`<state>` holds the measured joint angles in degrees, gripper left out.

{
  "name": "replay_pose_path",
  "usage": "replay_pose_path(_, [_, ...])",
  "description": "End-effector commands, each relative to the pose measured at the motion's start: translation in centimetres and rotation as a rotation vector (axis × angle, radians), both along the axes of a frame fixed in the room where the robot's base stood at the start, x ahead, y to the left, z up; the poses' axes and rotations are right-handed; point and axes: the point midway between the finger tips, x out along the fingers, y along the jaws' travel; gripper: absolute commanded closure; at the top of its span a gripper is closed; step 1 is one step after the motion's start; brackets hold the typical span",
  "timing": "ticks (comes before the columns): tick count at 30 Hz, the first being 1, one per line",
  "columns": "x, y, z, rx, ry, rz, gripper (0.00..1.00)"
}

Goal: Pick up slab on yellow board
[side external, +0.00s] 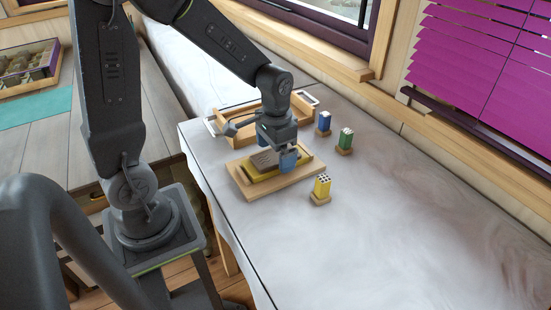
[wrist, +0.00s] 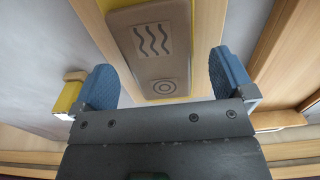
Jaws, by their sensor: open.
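A brown slab (side external: 263,159) lies on a yellow board (side external: 267,177) that sits in a shallow wooden tray (side external: 249,192). In the wrist view the slab (wrist: 122,42) shows wavy lines and a ringed circle on its top, with a little of the yellow board (wrist: 170,99) beyond its edges. My gripper (side external: 286,158) is low over the tray, at the right part of the slab in the side view. In the wrist view its blue fingers (wrist: 165,80) are spread apart, one on each side of the slab, with nothing clasped. Whether the fingertips touch the board is hidden.
Yellow (side external: 322,187), green (side external: 345,138) and blue (side external: 325,121) blocks stand on small wooden bases to the right. A wooden tray with handles (side external: 233,137) lies behind my gripper. The right foreground of the table is clear.

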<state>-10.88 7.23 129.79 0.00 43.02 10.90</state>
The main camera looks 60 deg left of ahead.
Motion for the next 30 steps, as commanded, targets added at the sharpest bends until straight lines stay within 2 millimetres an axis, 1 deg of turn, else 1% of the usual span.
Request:
replay_pose_path(1, [-0.1, 0.0, -0.7, -0.001, 0.004, 0.000, 0.00])
replay_pose_path(4, [-0.1, 0.0, -1.5, -0.001, 0.003, 0.000, 0.00])
replay_pose_path(12, [0.0, 0.0, -1.7, 0.000, -0.001, 0.000, 0.01])
replay_pose_path(30, [0.0, 0.0, -1.7, 0.000, -0.001, 0.000, 0.58])
